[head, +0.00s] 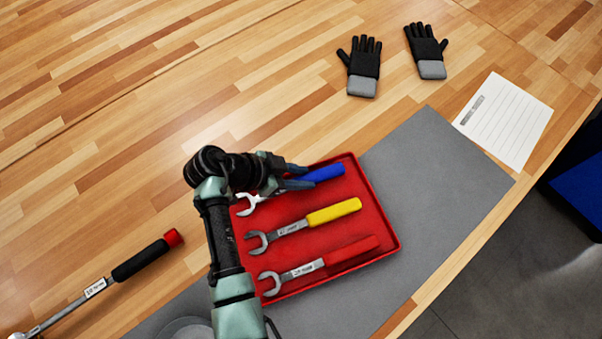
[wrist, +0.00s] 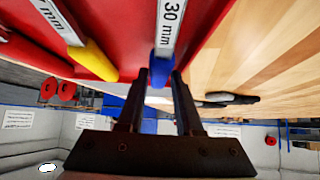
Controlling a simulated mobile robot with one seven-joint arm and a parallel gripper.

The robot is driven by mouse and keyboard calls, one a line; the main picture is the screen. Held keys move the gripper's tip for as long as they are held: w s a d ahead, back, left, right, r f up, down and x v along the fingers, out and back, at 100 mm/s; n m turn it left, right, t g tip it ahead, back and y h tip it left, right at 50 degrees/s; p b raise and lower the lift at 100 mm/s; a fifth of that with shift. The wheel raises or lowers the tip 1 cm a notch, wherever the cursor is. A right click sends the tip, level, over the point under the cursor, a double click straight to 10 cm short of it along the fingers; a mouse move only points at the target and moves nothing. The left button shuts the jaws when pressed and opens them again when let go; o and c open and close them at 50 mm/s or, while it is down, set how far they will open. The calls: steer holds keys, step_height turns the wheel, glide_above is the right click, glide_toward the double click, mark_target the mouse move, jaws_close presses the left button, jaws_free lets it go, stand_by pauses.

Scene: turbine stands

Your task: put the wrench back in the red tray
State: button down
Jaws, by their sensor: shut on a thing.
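The red tray (head: 381,227) lies partly on a grey mat, and its red floor and wall show in the wrist view (wrist: 112,22). My gripper (head: 300,176) is over the tray's far part, shut on the blue-handled wrench (head: 325,173). In the wrist view my gripper's fingers (wrist: 160,85) close around the blue handle, and the shank (wrist: 168,30) reads "30 mm". I cannot tell whether this wrench touches the tray floor. A yellow-handled wrench (head: 334,211) and a red-handled wrench (head: 348,252) lie in the tray, side by side. My arm hides the tray's left edge.
A torque wrench (head: 139,261) with a black grip lies on the wooden bench at left. Two black gloves (head: 364,62) and a lined sheet (head: 505,120) lie at the back right. The grey mat (head: 428,160) is bare right of the tray.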

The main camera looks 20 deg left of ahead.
steer(key=shift+f, duration=0.15)
steer(key=shift+c, duration=1.7)
jaws_free()
steer(key=shift+s+a+r+p, duration=0.2)
steer(key=shift+a+r+p, duration=0.15)
steer(key=shift+r, duration=0.15)
steer(key=shift+p+v, duration=1.35)
steer(key=shift+v, duration=1.55)
steer(key=shift+f, duration=0.1)
